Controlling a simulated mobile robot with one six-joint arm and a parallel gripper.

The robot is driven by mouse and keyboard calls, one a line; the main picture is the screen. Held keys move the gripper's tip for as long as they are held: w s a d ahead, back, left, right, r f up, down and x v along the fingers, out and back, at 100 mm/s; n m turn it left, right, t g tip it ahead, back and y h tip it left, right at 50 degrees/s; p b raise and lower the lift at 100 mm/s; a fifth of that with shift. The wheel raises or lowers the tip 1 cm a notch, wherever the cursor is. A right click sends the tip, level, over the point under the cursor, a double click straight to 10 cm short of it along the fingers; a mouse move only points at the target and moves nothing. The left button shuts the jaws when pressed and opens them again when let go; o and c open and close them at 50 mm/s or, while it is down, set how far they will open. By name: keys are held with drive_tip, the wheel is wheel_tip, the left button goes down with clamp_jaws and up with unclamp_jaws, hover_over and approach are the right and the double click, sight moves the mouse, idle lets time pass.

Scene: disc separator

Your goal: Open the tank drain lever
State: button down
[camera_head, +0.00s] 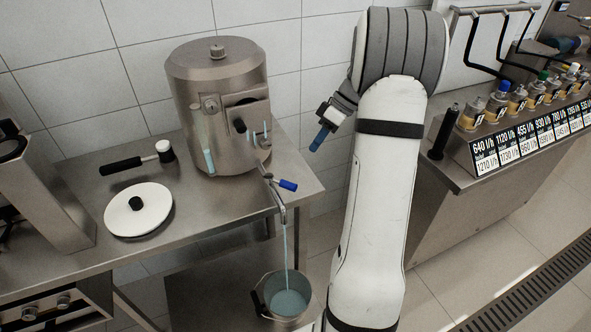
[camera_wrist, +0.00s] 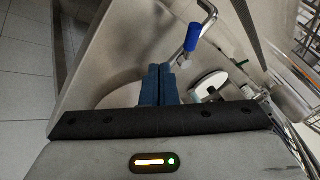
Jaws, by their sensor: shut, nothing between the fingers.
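The steel tank (camera_head: 220,105) stands upright on the metal table against the tiled wall. A drain lever with a blue handle (camera_head: 288,185) sits at its outlet spout (camera_head: 279,207). A thin stream of bluish liquid runs from the spout into a metal bucket (camera_head: 290,303) below. The blue handle also shows in the wrist view (camera_wrist: 193,37), above and right of my fingertips and apart from them. My gripper (camera_head: 319,140) is shut and empty, right of the tank and above the lever. Its blue fingers (camera_wrist: 158,76) lie together in the wrist view.
A white round lid (camera_head: 152,209) and a black-handled mallet (camera_head: 130,163) lie on the table (camera_head: 190,215) left of the tank. At right, a counter carries a row of valves and a flow-rate panel (camera_head: 530,125). A floor drain grate (camera_head: 535,285) lies lower right.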

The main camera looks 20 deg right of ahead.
sight(283, 184)
drive_tip(key=x, duration=0.6)
drive_tip(key=shift+a+r+p, duration=0.1)
drive_tip(key=shift+r+p, duration=0.05)
drive_tip(key=shift+p, duration=0.25)
drive_tip(key=s+a, duration=0.1)
drive_tip(key=s+a+p, duration=0.1)
drive_tip(key=shift+a+f, duration=0.3)
drive_tip(key=shift+f, duration=0.1)
drive_tip(key=shift+s+a+f, duration=0.2)
drive_tip(key=shift+a, duration=0.1)
